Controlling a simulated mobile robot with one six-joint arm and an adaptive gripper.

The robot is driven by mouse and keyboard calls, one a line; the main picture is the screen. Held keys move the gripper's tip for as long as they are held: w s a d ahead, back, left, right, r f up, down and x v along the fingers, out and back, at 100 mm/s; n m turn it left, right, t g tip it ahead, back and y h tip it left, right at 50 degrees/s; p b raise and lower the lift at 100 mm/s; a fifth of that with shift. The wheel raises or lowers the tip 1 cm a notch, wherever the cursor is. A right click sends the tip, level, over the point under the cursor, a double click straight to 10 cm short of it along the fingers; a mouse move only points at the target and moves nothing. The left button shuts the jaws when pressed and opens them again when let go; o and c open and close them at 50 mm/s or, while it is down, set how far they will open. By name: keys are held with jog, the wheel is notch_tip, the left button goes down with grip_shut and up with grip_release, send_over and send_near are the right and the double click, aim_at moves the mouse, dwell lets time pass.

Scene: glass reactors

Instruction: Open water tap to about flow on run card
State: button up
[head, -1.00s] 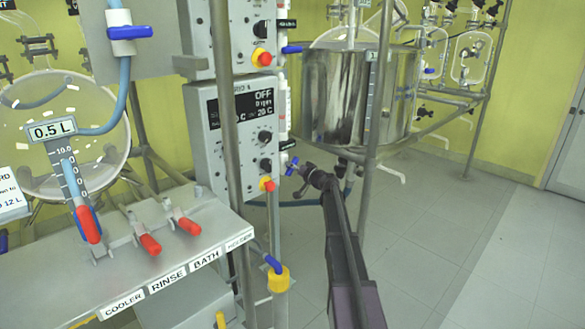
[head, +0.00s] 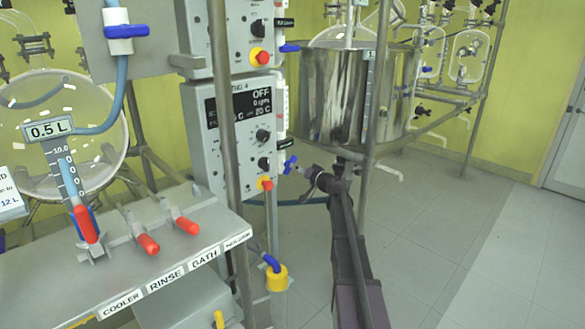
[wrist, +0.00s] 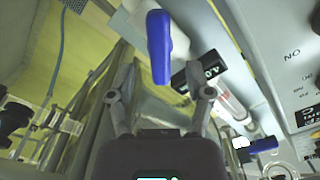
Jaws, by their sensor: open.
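A blue tap handle (head: 290,164) sits on a white vertical pipe beside the grey control panel. In the wrist view a blue handle (wrist: 158,47) stands upright ahead of and between my fingers. My gripper (head: 309,178) is just right of the blue handle in the head view. It is open and empty, and its fingers (wrist: 162,92) are spread apart in the wrist view, with no contact seen. A black label beside the handle is only partly readable.
A second blue handle (head: 290,47) is higher on the same pipe. A steel vessel (head: 342,97) hangs behind my arm, with frame poles (head: 374,130) close by. Red-handled valves (head: 148,243) stand on the left bench. The floor at right is clear.

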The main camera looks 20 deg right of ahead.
aim_at(291, 169)
jog(key=v, duration=0.7)
jog(key=shift+s, duration=0.35)
jog(key=shift+d, duration=0.1)
jog(key=shift+v, duration=1.1)
jog(key=shift+w+r, duration=0.1)
jog(key=shift+w, duration=0.05)
jog(key=x, duration=1.3)
jog(key=shift+w, duration=0.3)
grip_shut()
